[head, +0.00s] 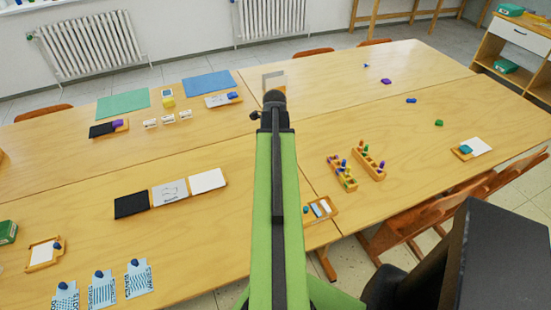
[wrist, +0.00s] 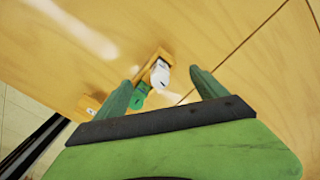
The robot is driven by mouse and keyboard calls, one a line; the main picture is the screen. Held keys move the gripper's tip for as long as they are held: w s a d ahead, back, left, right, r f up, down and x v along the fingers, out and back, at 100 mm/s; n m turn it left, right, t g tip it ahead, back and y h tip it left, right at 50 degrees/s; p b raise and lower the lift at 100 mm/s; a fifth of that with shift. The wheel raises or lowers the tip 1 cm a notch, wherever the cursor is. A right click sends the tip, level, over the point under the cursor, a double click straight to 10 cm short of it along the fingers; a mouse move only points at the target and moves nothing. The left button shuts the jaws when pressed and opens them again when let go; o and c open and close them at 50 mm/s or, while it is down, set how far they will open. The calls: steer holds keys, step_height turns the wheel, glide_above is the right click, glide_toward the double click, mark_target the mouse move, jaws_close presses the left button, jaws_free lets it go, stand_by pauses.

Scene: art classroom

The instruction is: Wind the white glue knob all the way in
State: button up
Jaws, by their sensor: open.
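In the wrist view, a white knob (wrist: 160,75), which looks like the glue knob, stands at a wooden block (wrist: 148,66) and has a small dark mark on its end. A green knob (wrist: 140,96) is just to its lower left, close to my left finger. My gripper (wrist: 161,76) is open, with its two green fingers on either side of the white knob. The right finger is clearly apart from it, with a wider gap. I cannot tell how far in the knob is. In the head view my arm hides the gripper, and I cannot single out the knob there.
A small wooden piece (wrist: 88,106) lies left of the left finger in the wrist view. In the head view, peg blocks (head: 369,163) and a small tray (head: 320,210) are right of my arm. Cards (head: 170,192) lie left. The far right tabletop is mostly clear.

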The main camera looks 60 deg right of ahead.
steer(key=m, duration=0.5)
steer(key=shift+m, duration=0.4)
steer(key=m, duration=0.5)
steer(key=shift+m, duration=0.3)
steer(key=c, duration=1.6)
steer(key=shift+c, duration=0.2)
